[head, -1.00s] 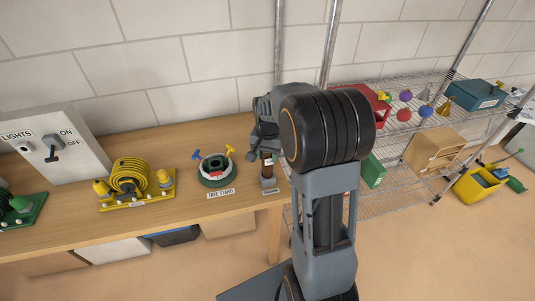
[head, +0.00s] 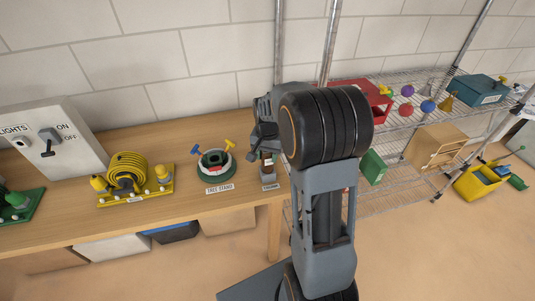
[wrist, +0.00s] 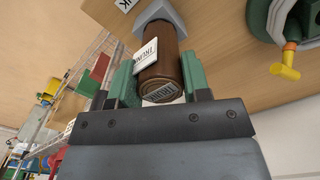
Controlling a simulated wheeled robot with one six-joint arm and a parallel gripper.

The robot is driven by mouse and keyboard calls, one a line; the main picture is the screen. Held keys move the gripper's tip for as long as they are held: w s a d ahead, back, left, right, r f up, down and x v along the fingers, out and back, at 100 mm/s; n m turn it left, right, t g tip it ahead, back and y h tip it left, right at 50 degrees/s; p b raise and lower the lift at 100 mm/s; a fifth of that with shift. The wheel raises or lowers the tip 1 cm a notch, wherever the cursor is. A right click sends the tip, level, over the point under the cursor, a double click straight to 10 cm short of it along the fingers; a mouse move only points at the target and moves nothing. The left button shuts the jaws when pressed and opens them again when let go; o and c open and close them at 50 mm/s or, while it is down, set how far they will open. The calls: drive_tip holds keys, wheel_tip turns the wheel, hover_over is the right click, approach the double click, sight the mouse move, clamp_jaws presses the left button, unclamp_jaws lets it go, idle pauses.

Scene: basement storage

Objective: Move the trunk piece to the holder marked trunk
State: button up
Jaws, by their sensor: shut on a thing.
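The trunk piece (wrist: 160,60) is a brown cylinder with a white label, seen in the wrist view. My gripper (wrist: 158,75) is shut on it, with a green finger pad on each side. The grey holder (wrist: 166,16) is at the trunk's far end, and the two meet in the picture; how deep the trunk sits in it is hidden. In the head view my gripper (head: 265,140) is over the grey holder (head: 268,178) at the bench's right end, behind a small white label (head: 269,187). My arm hides part of this area.
The green tree stand (head: 214,180) with blue and yellow screws stands just left on the wooden bench (head: 120,222). Further left are a yellow hose reel (head: 126,172) and a light switch box (head: 58,150). A wire shelf (head: 405,125) with bins stands right.

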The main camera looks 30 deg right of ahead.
drive_tip(key=shift+f, duration=0.15)
drive_tip(key=o, duration=1.1)
wheel_tip(320, 180, up, 14)
drive_tip(key=shift+p, duration=0.3)
idle(0.3)
drive_tip(key=f+n, duration=0.1)
drive_tip(key=s+f+n, duration=0.1)
drive_tip(key=f, duration=0.1)
drive_tip(key=shift+a, duration=0.2)
drive_tip(key=s+a+n+t, duration=0.1)
drive_tip(key=s+a+n, duration=0.2)
drive_tip(key=s, duration=0.4)
drive_tip(key=s+a+n+t+p, duration=0.1)
drive_tip(key=s+a+n+t, duration=0.1)
drive_tip(key=s+a, duration=0.4)
drive_tip(key=shift+s+n+t, duration=0.3)
drive_tip(key=shift+s+n, duration=0.4)
drive_tip(key=shift+s, duration=0.35)
